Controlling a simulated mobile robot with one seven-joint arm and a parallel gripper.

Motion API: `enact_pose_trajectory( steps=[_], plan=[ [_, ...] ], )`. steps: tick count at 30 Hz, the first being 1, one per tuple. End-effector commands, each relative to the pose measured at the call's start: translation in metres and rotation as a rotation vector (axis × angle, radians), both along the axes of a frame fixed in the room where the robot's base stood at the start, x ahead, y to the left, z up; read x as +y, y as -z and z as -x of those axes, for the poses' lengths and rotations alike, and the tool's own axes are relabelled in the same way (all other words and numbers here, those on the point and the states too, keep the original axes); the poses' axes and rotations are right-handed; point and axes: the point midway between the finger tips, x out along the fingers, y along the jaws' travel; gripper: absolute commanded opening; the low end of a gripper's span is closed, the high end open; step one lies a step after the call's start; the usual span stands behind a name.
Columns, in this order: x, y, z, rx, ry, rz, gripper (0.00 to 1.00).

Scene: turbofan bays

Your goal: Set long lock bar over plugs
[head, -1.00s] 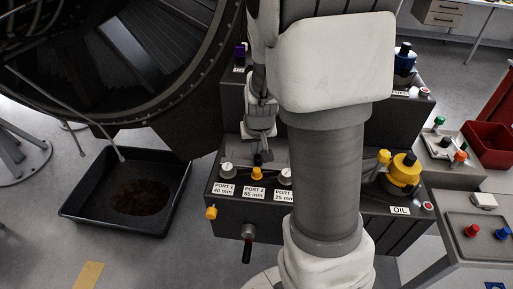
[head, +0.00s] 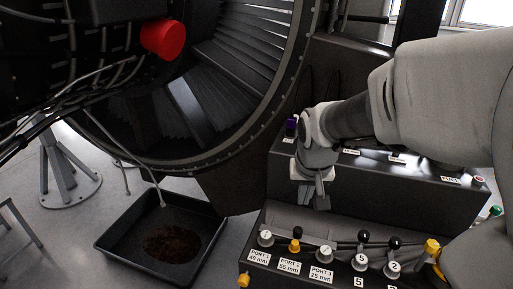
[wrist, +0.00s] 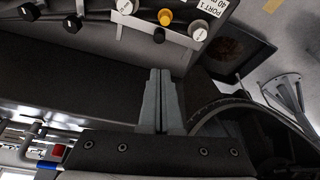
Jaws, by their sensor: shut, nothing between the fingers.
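My gripper (head: 322,203) is shut and empty, pointing down behind the front box's port row. In the wrist view its fingers (wrist: 158,75) are together, with the port row beyond them. The plugs on the front box are a pale one at PORT 1 (head: 266,239), an orange one at PORT 2 (head: 295,247) and a pale one at PORT 3 (head: 325,251). The orange plug also shows in the wrist view (wrist: 166,16). I cannot make out a long lock bar for certain in either view.
Black ball-topped levers (head: 394,242) and numbered knobs (head: 362,263) stand right of the ports. A yellow fitting (head: 432,247) is farther right. A rear box (head: 420,172) stands behind. The engine fan casing (head: 290,100) and a black drip tray (head: 110,240) are left.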

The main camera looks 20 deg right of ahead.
Motion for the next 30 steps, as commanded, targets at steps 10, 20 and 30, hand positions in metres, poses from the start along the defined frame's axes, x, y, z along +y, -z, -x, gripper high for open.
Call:
enact_pose_trajectory(
  steps=[10,20,30],
  plan=[
    [0.003,-0.027,0.009,-0.001,0.000,0.000,0.00],
    [0.004,-0.028,0.009,-0.003,-0.003,-0.001,0.00],
    [0.048,-0.060,0.060,-0.076,-0.147,-0.022,0.00]
  ],
)
